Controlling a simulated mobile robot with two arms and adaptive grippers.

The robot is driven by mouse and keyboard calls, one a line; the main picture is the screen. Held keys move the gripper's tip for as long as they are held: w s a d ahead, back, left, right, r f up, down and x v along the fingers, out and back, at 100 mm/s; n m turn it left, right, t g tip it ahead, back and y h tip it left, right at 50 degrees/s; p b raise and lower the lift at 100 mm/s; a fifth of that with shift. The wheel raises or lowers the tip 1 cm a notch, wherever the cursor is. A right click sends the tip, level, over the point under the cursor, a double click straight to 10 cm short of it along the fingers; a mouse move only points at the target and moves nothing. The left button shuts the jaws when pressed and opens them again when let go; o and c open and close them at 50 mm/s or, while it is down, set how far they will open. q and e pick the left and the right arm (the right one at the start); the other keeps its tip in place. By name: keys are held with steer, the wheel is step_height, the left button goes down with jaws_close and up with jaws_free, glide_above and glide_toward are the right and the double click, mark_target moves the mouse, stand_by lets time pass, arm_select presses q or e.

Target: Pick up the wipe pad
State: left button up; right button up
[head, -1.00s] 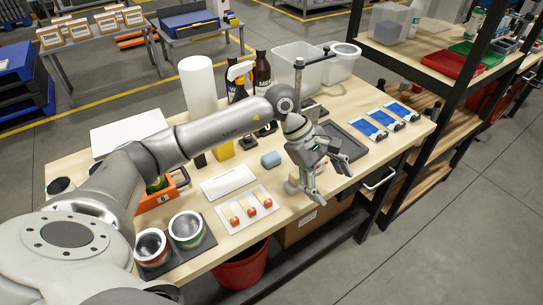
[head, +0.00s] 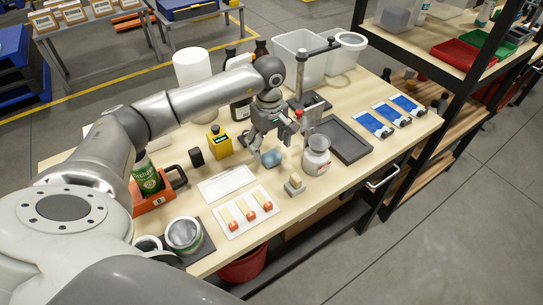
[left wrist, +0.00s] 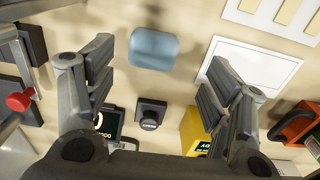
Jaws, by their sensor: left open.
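The wipe pad looks to be the small light-blue block (head: 272,158) lying on the wooden bench. It also shows in the left wrist view (left wrist: 154,49), at the top centre, flat and unobstructed. My left gripper (head: 275,146) points down just above and around the pad in the head view, partly overlapping it. In the left wrist view its fingers (left wrist: 158,72) are wide apart with nothing between them, and the pad appears in the gap near the tips. Whether a finger touches the pad I cannot tell. My right gripper is not in view.
A white sheet (head: 226,183) lies in front-left. A yellow container (head: 219,143) stands left. A dark tray (head: 348,142) and a post stand (head: 302,75) are right and behind.

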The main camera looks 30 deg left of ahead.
mark_target(272, 155)
arm_select(q)
steer(key=shift+w+f+p, duration=0.2)
steer(key=shift+f+p, duration=0.2)
steer(key=shift+f, duration=0.15)
steer(key=shift+w+f+p, duration=0.15)
steer(key=shift+f+p, duration=0.2)
steer(key=shift+f, duration=0.15)
step_height(272, 155, down, 3)
steer(key=shift+d+r+p, duration=0.1)
steer(key=shift+d+p, duration=0.05)
steer(key=shift+p, duration=0.35)
steer(key=shift+f, duration=0.2)
steer(key=shift+w, duration=0.1)
steer(key=c, duration=0.7)
steer(key=shift+c, duration=1.2)
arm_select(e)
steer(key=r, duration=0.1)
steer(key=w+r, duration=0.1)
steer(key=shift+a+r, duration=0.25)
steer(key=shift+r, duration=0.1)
